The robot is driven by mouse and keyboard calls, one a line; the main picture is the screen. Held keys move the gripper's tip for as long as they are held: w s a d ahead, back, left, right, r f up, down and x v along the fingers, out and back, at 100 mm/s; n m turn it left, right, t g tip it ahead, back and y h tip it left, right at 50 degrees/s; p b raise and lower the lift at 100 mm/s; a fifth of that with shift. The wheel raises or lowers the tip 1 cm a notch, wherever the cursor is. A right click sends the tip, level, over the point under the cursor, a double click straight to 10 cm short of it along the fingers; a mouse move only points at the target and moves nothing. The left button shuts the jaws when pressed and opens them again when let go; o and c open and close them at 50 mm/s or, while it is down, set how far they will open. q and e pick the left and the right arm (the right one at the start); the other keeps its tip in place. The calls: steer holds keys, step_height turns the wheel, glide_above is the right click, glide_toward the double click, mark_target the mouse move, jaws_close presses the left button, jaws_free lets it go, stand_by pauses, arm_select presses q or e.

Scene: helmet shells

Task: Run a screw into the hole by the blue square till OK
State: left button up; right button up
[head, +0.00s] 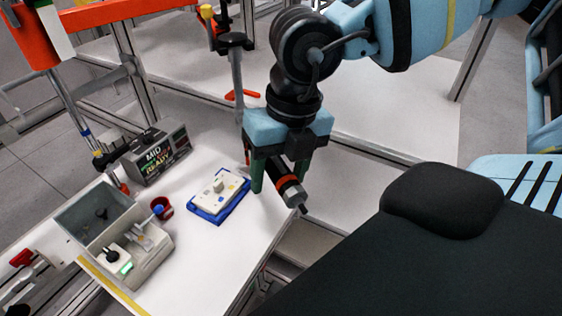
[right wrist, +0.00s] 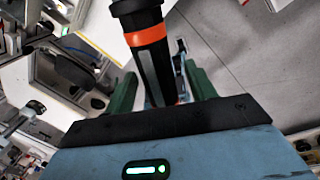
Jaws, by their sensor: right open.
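My right gripper (head: 278,178) is above and beside the right edge of the white table, pointing down, its green fingers apart. A black screwdriver (head: 290,191) with an orange ring is between the fingers, its tip slanting down to the right. The right wrist view also shows the screwdriver (right wrist: 150,55) by the green fingers; contact with them cannot be told. A white plate (head: 206,205) with small coloured marks lies on a blue tray (head: 233,212), left of the gripper. Which mark is the blue square, and its hole, are too small to tell. My left gripper is not in view.
A grey box with a screen (head: 158,155) reading READY stands behind the plate. A grey bin (head: 92,205), a screw feeder (head: 143,262) with a green light and a red cup (head: 162,210) stand at left. The table's front right is clear. A pole (head: 237,75) rises behind.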

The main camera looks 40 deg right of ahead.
mark_target(293, 194)
steer(key=shift+c, duration=0.4)
jaws_close()
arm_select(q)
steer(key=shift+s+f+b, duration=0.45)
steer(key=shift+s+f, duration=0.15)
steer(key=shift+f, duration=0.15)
arm_select(e)
steer(key=s+a, duration=0.3)
steer(key=s, duration=0.3)
steer(key=shift+s+a, duration=0.15)
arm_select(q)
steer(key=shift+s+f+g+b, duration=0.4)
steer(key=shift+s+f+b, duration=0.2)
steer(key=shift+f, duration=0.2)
arm_select(e)
steer(key=n, duration=0.4)
steer(key=shift+g, duration=0.3)
